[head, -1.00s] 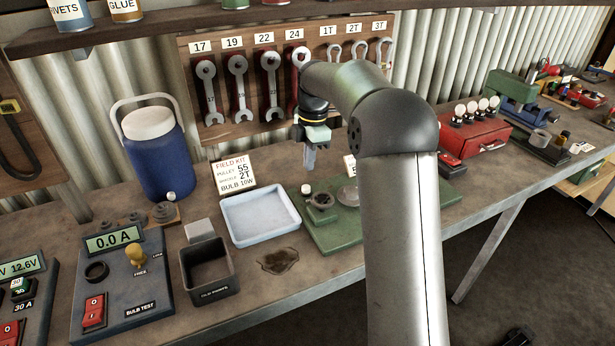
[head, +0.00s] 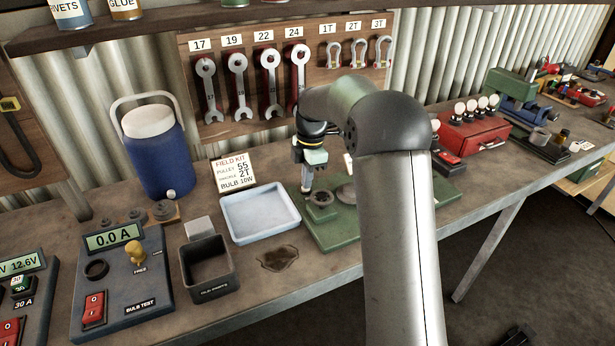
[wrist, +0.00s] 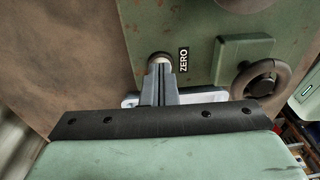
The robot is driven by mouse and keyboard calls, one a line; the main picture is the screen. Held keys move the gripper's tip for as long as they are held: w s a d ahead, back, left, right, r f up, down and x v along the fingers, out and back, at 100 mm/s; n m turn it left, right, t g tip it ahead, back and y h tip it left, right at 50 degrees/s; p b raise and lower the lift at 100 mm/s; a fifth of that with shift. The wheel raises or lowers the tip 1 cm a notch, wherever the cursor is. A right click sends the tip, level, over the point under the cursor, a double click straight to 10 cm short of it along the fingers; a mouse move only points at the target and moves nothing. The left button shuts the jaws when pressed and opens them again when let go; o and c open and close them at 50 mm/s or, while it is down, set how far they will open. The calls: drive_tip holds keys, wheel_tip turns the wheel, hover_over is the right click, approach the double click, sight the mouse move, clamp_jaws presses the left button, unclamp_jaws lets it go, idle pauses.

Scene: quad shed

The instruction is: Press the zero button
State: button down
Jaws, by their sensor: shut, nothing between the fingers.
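The zero button (wrist: 160,56) is a small pale round knob on a green metal base (head: 345,235). In the wrist view the white-on-black "ZERO" label (wrist: 183,60) stands just right of it. My gripper (head: 306,189) is shut and empty, pointing down over the button at the base's back left corner. In the wrist view the closed fingertips (wrist: 161,68) overlap the near side of the button. I cannot tell whether they touch it or hover just above. In the head view my fingertips hide the button.
A dark ring on a raised green block (wrist: 262,80) stands right of the button. A pale blue tray (head: 260,216) is left of the base, and a field kit sign (head: 234,173) stands behind. My arm hides part of the base's right side.

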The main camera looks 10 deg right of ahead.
drive_tip(key=shift+s+f, duration=0.2)
drive_tip(key=shift+f, duration=0.55)
drive_tip(key=shift+r, duration=0.1)
wheel_tip(320, 180, up, 15)
drive_tip(key=w+d+p, duration=0.1)
drive_tip(key=p, duration=0.1)
drive_tip(key=shift+w+p, duration=0.2)
drive_tip(key=shift+p, duration=0.15)
drive_tip(key=shift+s, duration=0.1)
drive_tip(key=s+f+m, duration=0.3)
drive_tip(key=s+m, duration=0.3)
drive_tip(key=s, duration=0.6)
drive_tip(key=s+a+f+m, duration=0.1)
drive_tip(key=s+f+m, duration=0.1)
drive_tip(key=s+m, duration=0.5)
drive_tip(key=s+f+m+t+h, duration=0.1)
drive_tip(key=s+f+m, duration=0.2)
drive_tip(key=s, duration=1.4)
drive_tip(key=m, duration=0.4)
drive_tip(key=shift+s+a+f, duration=0.25)
drive_tip(key=shift+a+f, duration=0.1)
